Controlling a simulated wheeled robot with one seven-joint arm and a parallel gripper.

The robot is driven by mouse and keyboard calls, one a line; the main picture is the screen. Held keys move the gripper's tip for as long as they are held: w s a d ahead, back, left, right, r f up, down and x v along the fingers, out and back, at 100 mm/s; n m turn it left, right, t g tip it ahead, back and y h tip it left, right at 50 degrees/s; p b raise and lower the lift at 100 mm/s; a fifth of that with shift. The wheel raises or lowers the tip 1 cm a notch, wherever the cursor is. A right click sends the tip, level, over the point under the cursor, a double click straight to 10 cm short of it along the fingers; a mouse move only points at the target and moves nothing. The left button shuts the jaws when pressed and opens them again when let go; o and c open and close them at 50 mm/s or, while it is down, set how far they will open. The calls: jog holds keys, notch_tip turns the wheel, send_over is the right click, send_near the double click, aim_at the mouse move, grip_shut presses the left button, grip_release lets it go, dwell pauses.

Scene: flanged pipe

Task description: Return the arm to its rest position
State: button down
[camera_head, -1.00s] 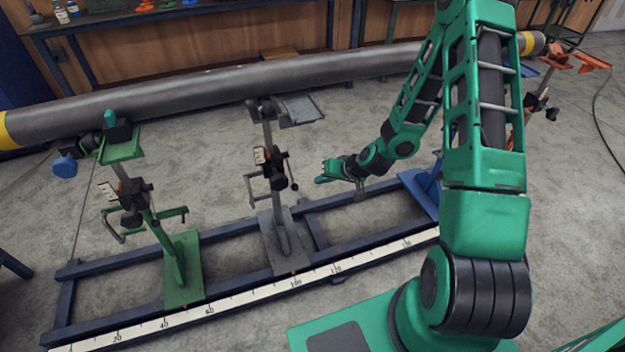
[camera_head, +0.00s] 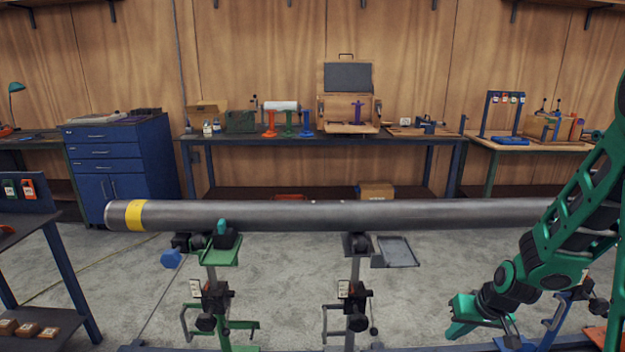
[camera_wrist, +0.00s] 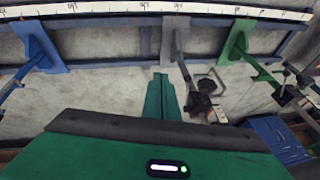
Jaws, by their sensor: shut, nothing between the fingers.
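My arm enters at the right of the head view, its green links bent down and to the left. My gripper (camera_head: 462,318) is low in front of the pipe (camera_head: 330,216), to the right of the grey stand, and holds nothing. In the wrist view my gripper (camera_wrist: 163,98) shows as narrow green fingers together over the floor.
A blue rail with a white scale (camera_wrist: 150,8) runs under the stands. A blue stand (camera_wrist: 38,45) shows in the wrist view. A blue drawer cabinet (camera_head: 95,165) and a workbench (camera_head: 310,140) stand at the back. A dark blue rack (camera_head: 60,250) is at the left.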

jog(key=s+d+r+m+g, duration=0.2)
jog(key=s+r, duration=0.7)
jog(key=s, duration=0.4)
jog(key=s+d+r+m+g+h, duration=0.1)
jog(key=s+d+r+m+g, duration=0.1)
jog(key=s+r, duration=0.8)
jog(key=s+d+m, duration=0.1)
jog(key=s, duration=0.3)
jog(key=shift+s+h, duration=0.2)
jog(key=shift+h, duration=0.1)
